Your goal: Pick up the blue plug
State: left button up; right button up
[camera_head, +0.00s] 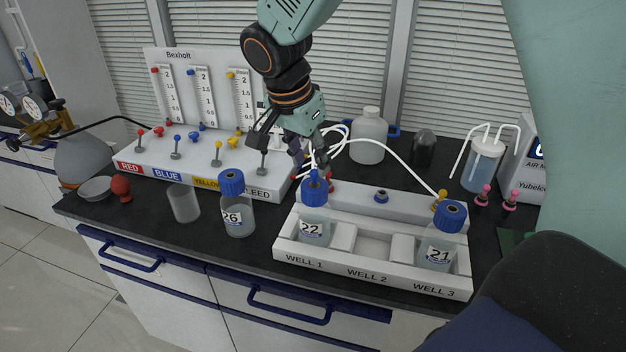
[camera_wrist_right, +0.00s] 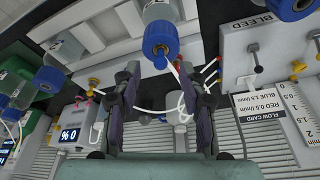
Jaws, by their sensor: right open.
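A small blue stub (camera_head: 314,176), which may be the blue plug, stands on the blue cap of bottle 22 (camera_head: 314,228) in WELL 1. My right gripper (camera_head: 311,165) points down just above bottle 22, open and empty. In the right wrist view the blue cap (camera_wrist_right: 162,53) shows between and beyond the open fingers (camera_wrist_right: 160,78), with a pale tube near it. I cannot tell if the fingers touch anything. My left gripper is not in view.
The white rack (camera_head: 372,274) also holds bottle 21 (camera_head: 437,251) in WELL 3; WELL 2 is empty. Bottle 26 (camera_head: 236,212) and a clear beaker (camera_head: 184,203) stand to the left. White tubes (camera_head: 390,147) loop behind the gripper. The flowmeter panel (camera_head: 200,95) stands back left.

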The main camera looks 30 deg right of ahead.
aim_at(313, 172)
jog(key=x, duration=0.4)
jog(key=shift+w, duration=0.1)
jog(key=shift+f, duration=0.15)
jog(key=shift+s, duration=0.25)
jog(key=shift+w, duration=0.25)
jog(key=c, duration=0.3)
jog(key=shift+s, duration=0.1)
grip_shut()
